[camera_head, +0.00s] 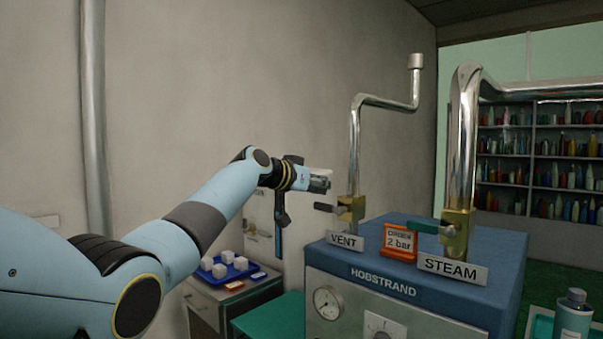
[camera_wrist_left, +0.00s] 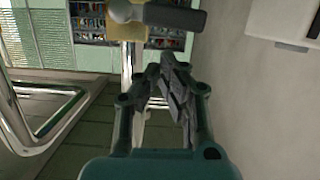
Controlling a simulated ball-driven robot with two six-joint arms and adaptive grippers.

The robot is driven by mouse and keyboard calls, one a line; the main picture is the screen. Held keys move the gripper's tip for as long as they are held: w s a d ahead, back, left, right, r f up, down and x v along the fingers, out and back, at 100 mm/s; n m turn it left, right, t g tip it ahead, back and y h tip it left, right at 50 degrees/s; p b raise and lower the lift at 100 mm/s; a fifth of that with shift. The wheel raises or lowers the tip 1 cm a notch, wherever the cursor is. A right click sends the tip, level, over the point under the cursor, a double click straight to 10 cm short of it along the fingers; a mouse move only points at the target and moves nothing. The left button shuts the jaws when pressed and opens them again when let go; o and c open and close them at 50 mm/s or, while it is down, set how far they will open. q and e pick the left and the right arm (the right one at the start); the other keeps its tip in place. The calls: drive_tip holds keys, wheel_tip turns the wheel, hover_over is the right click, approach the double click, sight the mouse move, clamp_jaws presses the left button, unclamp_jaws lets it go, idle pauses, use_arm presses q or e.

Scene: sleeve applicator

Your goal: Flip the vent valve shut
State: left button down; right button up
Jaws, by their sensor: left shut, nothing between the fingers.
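The vent valve is a brass body (camera_head: 354,208) with a dark lever (camera_head: 328,208) at the foot of the thin bent pipe, behind the VENT plate (camera_head: 345,240). The lever sticks out level to the left, across the line of the upright pipe. My left gripper (camera_head: 326,184) is shut and empty, a little above the lever and left of the pipe, apart from both. In the left wrist view, the brass body (camera_wrist_left: 127,30) and the dark lever (camera_wrist_left: 175,16) are at the top, beyond the closed fingers (camera_wrist_left: 168,75). My right gripper is not in view.
An orange 2 bar sign (camera_head: 399,242) sits between the valves. A blue tray (camera_head: 224,268) of white cubes lies at lower left. A wall is behind.

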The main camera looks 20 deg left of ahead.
use_arm(q)
drive_tip(key=r+b+v, duration=0.1)
drive_tip(key=v, duration=0.9)
drive_tip(key=shift+r, duration=0.4)
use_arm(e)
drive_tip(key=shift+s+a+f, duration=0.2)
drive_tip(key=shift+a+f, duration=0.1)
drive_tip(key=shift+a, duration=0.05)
use_arm(q)
drive_tip(key=shift+s+f+b, duration=0.1)
drive_tip(key=shift+b, duration=0.2)
